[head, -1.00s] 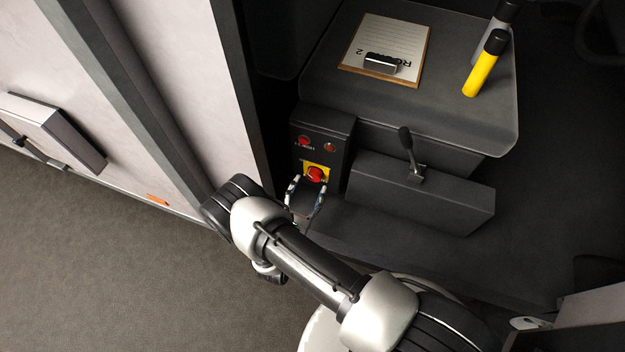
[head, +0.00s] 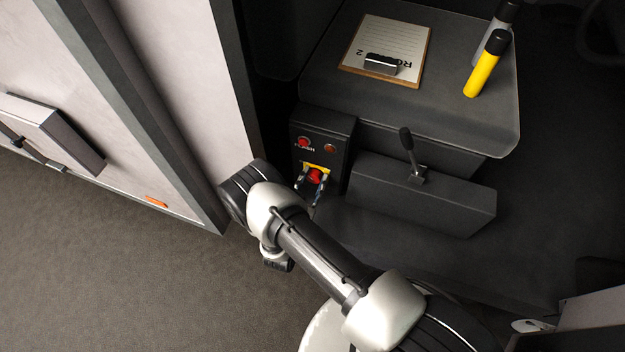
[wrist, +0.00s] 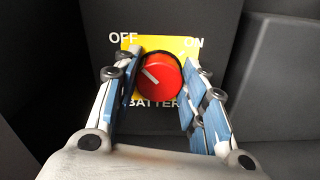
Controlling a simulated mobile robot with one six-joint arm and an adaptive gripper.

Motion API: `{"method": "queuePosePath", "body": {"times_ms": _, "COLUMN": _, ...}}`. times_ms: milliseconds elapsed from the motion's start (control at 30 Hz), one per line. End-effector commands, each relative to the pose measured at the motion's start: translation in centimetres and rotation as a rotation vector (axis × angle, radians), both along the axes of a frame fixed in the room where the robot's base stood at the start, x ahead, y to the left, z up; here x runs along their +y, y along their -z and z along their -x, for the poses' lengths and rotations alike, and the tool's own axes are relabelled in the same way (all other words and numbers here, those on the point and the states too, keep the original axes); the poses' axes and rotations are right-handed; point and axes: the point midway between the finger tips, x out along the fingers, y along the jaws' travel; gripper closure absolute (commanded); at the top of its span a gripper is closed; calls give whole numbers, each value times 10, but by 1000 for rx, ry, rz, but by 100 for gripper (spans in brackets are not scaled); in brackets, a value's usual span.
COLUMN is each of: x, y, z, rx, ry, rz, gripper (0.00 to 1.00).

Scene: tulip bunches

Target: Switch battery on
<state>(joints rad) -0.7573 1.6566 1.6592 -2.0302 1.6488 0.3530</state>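The battery switch is a round red knob (wrist: 159,76) on a yellow plate (wrist: 190,47) marked OFF at left, ON at right and BATTERY below. Its white mark points up and left, toward OFF. In the head view the knob (head: 315,175) is low on the dark switch box (head: 342,137). My gripper (wrist: 161,85) is open, with one blue-padded finger on each side of the knob. The fingertips are close to its sides; I cannot tell whether they touch. My gripper also shows in the head view (head: 310,187), partly hiding the plate.
Higher on the box are a red FLASH button (head: 304,142) and a small red light (head: 330,148). A black lever (head: 407,140) stands on a console to the right. A clipboard (head: 427,50) and a yellow cylinder (head: 484,72) are above. A pale wall panel (head: 190,100) is close at left.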

Motion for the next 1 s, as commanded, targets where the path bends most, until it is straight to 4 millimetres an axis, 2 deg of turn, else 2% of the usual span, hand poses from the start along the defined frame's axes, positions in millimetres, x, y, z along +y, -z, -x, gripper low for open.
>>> {"method": "queuePosePath", "body": {"times_ms": 33, "x": 0, "y": 0, "z": 0, "rx": 0, "ry": 0, "rz": 0, "gripper": 67}}
{"method": "queuePosePath", "body": {"times_ms": 300, "x": 0, "y": 0, "z": 0, "rx": 0, "ry": 1, "rz": 0, "gripper": 85}}
{"method": "queuePosePath", "body": {"times_ms": 667, "x": 0, "y": 1, "z": 0, "rx": -19, "ry": 1, "rz": -54, "gripper": 85}}
{"method": "queuePosePath", "body": {"times_ms": 1000, "x": -1, "y": 1, "z": 0, "rx": -105, "ry": 1, "rz": -289, "gripper": 85}}
